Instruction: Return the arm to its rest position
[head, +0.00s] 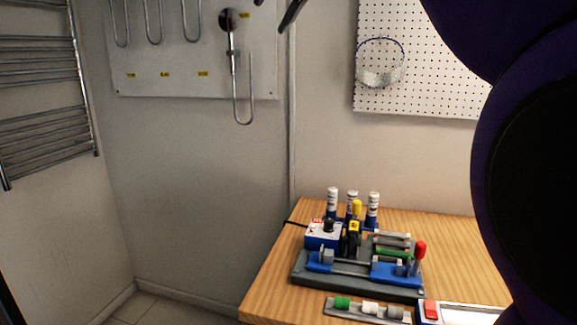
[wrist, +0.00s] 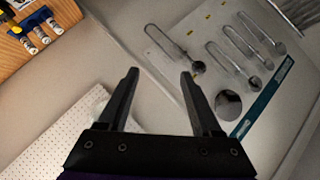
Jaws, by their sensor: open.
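My gripper shows in the wrist view (wrist: 160,78) with its two dark fingers spread apart and nothing between them. It is in the air, with the walls behind it. In the head view only a dark fingertip (head: 290,14) shows at the top edge, above the table. My dark arm links fill the right side of the head view and hide part of the table and wall.
A wooden table (head: 455,235) holds a blue and grey fixture (head: 355,290), several white bottles (head: 352,203) and a tray of colored pieces (head: 325,306). A pegboard (head: 440,85), a white panel with hooks (head: 190,85) and a towel rail (head: 50,130) are on the walls.

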